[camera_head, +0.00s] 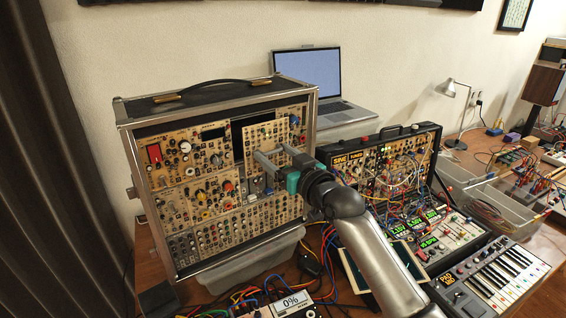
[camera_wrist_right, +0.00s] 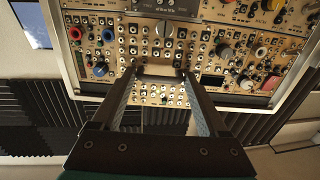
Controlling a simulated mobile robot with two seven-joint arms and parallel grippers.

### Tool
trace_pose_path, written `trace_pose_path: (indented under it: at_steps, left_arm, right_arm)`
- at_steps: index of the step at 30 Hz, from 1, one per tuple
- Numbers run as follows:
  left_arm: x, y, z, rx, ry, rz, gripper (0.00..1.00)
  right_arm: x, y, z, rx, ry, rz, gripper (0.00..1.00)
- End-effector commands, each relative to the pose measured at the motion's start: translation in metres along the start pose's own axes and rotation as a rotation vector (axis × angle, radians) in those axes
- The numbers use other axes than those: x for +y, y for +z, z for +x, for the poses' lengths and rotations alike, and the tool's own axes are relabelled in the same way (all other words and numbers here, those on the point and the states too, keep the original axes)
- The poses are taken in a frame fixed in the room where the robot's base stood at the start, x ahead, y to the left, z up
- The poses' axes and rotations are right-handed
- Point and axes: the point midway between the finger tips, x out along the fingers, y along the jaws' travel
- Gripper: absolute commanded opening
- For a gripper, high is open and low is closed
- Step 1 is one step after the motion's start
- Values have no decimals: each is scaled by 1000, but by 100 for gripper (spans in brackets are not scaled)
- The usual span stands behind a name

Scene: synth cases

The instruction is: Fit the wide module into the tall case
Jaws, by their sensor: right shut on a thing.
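The tall case (camera_head: 124,137) stands upright on the table in the head view, with a metal frame, a top handle and rows of tan modules. My right gripper (camera_head: 273,156) is at the upper right of its front, shut on a wide tan module (camera_head: 262,134) with knobs and jacks. A dark gap (camera_head: 238,143) shows in the top row, just left of this module. In the right wrist view, my right gripper (camera_wrist_right: 158,74) has its two fingers against the module (camera_wrist_right: 150,48). I cannot tell how deep the module sits. My left gripper is not in view.
An open laptop (camera_head: 308,75) stands behind the case. A smaller cabled synth case (camera_head: 385,165) is close on the right, with a keyboard (camera_head: 500,277) in front of it. Cables and a small display box (camera_head: 292,303) lie in front. A lamp (camera_head: 450,88) stands farther right.

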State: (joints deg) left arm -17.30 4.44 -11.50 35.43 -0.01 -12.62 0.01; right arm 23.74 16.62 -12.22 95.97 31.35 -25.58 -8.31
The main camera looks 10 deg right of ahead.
Motion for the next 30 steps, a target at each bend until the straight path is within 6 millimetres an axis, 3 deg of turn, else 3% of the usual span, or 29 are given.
trace_pose_path:
  at_steps: [9, 30]
  left_arm:
    - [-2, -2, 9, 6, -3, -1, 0]
    - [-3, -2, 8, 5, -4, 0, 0]
  right_arm:
    - [0, -1, 20, 4, 0, -1, 0]
    - [0, -2, 22, 3, 1, -1, 0]
